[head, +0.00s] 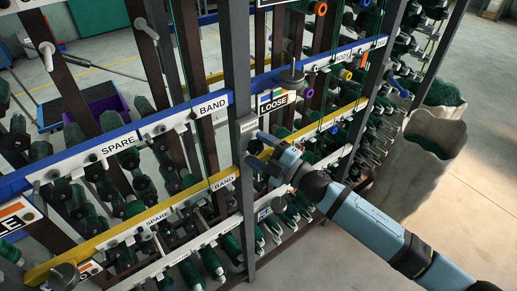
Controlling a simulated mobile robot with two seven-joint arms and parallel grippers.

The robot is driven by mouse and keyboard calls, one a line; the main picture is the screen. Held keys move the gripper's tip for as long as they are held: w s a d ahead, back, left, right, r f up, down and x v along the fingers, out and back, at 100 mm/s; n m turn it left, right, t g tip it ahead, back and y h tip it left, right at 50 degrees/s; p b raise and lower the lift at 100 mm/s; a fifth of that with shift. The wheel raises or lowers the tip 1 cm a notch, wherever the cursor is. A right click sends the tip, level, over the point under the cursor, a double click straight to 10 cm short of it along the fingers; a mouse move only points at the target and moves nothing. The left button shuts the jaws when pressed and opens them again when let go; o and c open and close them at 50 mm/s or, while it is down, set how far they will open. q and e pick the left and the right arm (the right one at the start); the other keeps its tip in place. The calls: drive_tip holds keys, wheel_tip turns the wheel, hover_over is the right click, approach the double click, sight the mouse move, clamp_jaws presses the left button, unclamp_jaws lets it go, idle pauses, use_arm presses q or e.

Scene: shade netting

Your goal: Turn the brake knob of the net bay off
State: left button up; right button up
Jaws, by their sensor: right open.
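My right gripper (256,148) reaches in from the lower right, its open fingers close to the dark upright post (240,100) in the middle of the rack. I cannot tell whether it touches anything. Round grey knobs show in several places: one (291,77) above the LOOSE sign (272,102), one (65,276) at the lower left, and one (279,204) below my right gripper, partly beside my arm. No readable label says "net", so I cannot tell which is the net bay's brake knob. Its setting is not readable. My left gripper is not in view.
The rack has a blue rail (118,143), a yellow rail (130,231) and a white rail (183,257) with rows of dark green spools. Pale sacks (420,165) with green material stand at the right. The floor (470,200) at the right is clear.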

drive_tip(key=b+v, duration=0.3)
drive_tip(key=v, duration=1)
drive_tip(key=shift+s+d, duration=0.2)
drive_tip(key=shift+d, duration=0.05)
drive_tip(key=s+d+f+m+h+p, duration=0.1)
drive_tip(key=s+d+f+m+h, duration=0.3)
drive_tip(key=s+f+m, duration=0.5)
drive_tip(key=s+d+f+m+h+p, duration=0.2)
drive_tip(key=s+d+f+m+h, duration=0.2)
drive_tip(key=s+f+m+h, duration=0.5)
wheel_tip(320, 180, down, 5)
drive_tip(key=s+m, duration=0.1)
drive_tip(key=m, duration=0.1)
drive_tip(key=shift+s+m+h, duration=0.2)
drive_tip(key=shift+m+h, duration=0.1)
drive_tip(key=shift+m, duration=0.1)
drive_tip(key=shift+f, duration=0.1)
drive_tip(key=shift+c, duration=0.5)
